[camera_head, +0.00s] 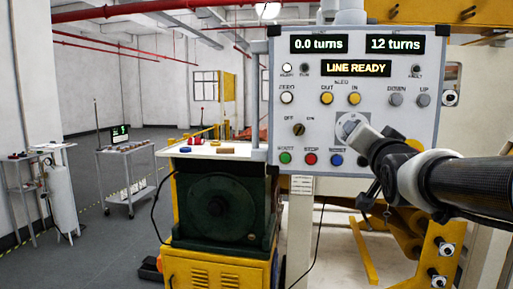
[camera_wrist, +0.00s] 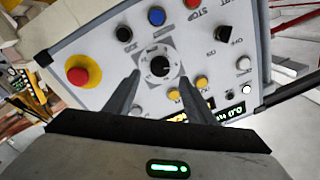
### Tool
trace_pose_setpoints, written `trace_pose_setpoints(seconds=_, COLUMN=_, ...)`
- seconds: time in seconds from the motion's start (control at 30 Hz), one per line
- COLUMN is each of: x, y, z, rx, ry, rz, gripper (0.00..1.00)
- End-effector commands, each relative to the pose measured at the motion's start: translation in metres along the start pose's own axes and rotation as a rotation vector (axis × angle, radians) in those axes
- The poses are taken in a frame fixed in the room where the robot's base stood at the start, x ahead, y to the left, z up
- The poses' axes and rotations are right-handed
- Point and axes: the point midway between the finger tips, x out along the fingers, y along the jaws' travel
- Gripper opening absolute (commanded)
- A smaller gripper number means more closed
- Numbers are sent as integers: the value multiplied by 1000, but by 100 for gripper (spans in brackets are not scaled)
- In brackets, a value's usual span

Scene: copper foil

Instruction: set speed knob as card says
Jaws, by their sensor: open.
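The speed knob is likely the black knob (camera_wrist: 160,66) on a pale square dial plate (camera_wrist: 148,84). In the head view, the dial plate (camera_head: 347,125) is partly covered by my gripper (camera_head: 362,137). In the wrist view, my gripper (camera_wrist: 158,75) is open, with one dark fingertip on each side of the knob. I cannot tell whether the fingers touch it. The dial's marks are too small to read. A small white card (camera_head: 302,185) hangs under the panel's lower left edge; its writing is too small to read.
The white control panel (camera_head: 283,128) reads 0.0 turns, 12 turns and LINE READY. Several buttons surround the knob, including a blue button (camera_wrist: 157,16) and a red emergency button (camera_wrist: 78,75). A dark green machine (camera_head: 218,208) stands left of the panel.

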Motion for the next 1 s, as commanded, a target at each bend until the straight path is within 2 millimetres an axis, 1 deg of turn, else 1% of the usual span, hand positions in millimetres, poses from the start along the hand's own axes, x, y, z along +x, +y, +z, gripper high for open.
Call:
trace_pose_setpoints(seconds=0.03, x=-15, y=1, z=0, rx=3, ry=3, rz=-1, gripper=50)
trace_pose_setpoints(seconds=0.2, x=-57, y=0, z=-1, rx=2, ry=4, rz=-2, gripper=50)
trace_pose_setpoints(seconds=0.3, x=-80, y=0, z=-1, rx=1, ry=4, rz=-1, gripper=50)
trace_pose_setpoints(seconds=0.4, x=-97, y=0, z=0, rx=2, ry=3, rz=-2, gripper=50)
trace_pose_setpoints(seconds=0.5, x=-109, y=0, z=0, rx=1, ry=1, rz=0, gripper=50)
trace_pose_setpoints(seconds=0.6, x=-116, y=0, z=0, rx=0, ry=0, rz=1, gripper=50)
trace_pose_setpoints(seconds=0.7, x=-119, y=0, z=0, rx=0, ry=-1, rz=1, gripper=50)
trace_pose_setpoints(seconds=1.0, x=-120, y=0, z=2, rx=-4, ry=-9, rz=3, gripper=50)
